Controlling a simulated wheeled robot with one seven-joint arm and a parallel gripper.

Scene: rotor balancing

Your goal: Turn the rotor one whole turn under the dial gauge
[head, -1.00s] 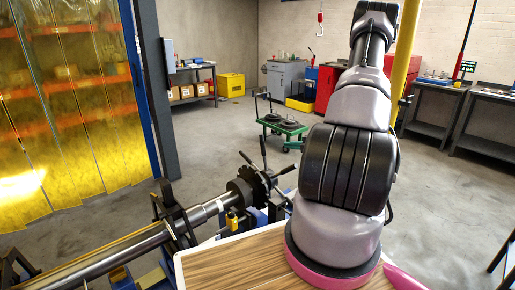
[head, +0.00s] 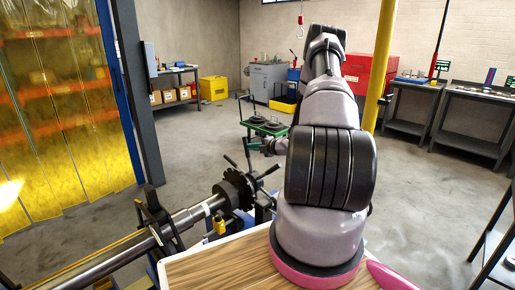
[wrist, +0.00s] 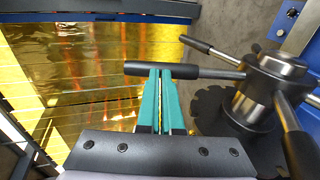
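The rotor shaft (head: 110,262) runs from the lower left to a dark toothed disc and hub (head: 237,187) with several spoke handles. In the wrist view the hub's bright metal centre (wrist: 281,70) is at the right, with the toothed disc (wrist: 222,112) behind it. One black handle (wrist: 208,72) reaches left from the hub. My gripper (wrist: 160,72) has its teal fingers close together, tips at that handle, which lies across them. I cannot tell whether they touch it. In the head view my arm hides much of the gripper area. I cannot make out the dial gauge.
A wooden-topped surface (head: 215,270) lies below my arm. A green cart (head: 268,127) stands beyond the hub. A dark post (head: 137,100) and yellow strip curtain (head: 60,130) are at the left; benches (head: 475,135) are at the right.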

